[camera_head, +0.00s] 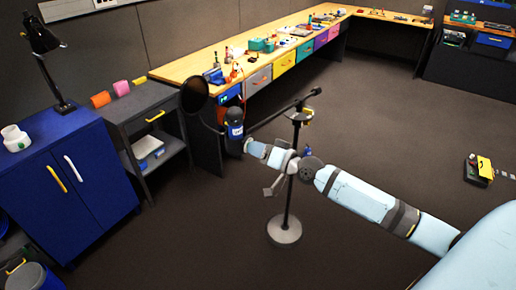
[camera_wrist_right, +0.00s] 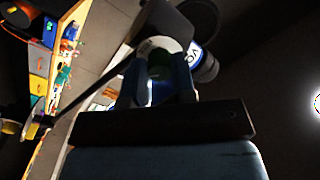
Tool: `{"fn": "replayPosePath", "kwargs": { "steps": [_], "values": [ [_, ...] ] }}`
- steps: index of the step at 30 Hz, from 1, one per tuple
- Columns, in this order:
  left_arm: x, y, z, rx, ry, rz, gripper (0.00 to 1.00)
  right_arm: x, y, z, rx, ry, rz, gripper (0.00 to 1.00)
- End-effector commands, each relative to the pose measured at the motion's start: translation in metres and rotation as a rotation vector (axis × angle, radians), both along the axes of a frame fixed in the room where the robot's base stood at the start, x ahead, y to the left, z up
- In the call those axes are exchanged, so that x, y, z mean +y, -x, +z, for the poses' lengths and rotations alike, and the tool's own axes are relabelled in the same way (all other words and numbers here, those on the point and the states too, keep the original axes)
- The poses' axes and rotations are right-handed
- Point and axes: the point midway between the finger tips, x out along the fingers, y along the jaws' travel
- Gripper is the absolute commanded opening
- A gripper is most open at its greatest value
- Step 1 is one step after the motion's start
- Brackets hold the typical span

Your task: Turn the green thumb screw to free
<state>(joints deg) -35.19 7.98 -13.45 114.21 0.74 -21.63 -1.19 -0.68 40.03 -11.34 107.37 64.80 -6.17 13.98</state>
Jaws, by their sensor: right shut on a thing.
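My right gripper (camera_head: 246,145) reaches in from the right, at the side of a dark blue microphone-like body (camera_head: 234,130) with a white label on a stand. In the right wrist view, the two fingers of the gripper (camera_wrist_right: 161,78) are shut on the green thumb screw (camera_wrist_right: 158,63), which shows between them under a pale ring. The labelled dark body (camera_wrist_right: 205,62) is just right of the fingers. In the head view the screw is too small or hidden to make out. My left gripper is not in view.
A black stand (camera_head: 288,195) with a round grey foot and slanting boom rises beside my right arm. A round dark disc (camera_head: 194,95) hangs by the body. A blue cabinet (camera_head: 70,185), grey cart (camera_head: 150,120) and long workbench (camera_head: 215,60) stand behind. Open floor lies in front.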

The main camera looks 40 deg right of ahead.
Motion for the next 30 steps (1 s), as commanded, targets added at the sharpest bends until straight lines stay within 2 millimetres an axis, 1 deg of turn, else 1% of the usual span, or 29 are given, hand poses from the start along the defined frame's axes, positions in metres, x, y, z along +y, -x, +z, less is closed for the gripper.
{"fn": "replayPosePath", "kwargs": {
  "steps": [18, 24, 30],
  "values": [
    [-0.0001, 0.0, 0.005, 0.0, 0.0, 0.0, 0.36, -0.0006, -0.0004, 0.0007, 0.218, -0.534, -0.001, 0.01],
    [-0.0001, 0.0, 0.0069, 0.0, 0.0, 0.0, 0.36, -0.0004, -0.0004, 0.0005, 0.274, -0.67, -0.001, 0.01],
    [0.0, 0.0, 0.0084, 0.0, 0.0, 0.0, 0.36, -0.0007, -0.0004, 0.0004, 0.313, -0.763, -0.001, 0.01]
  ]
}}
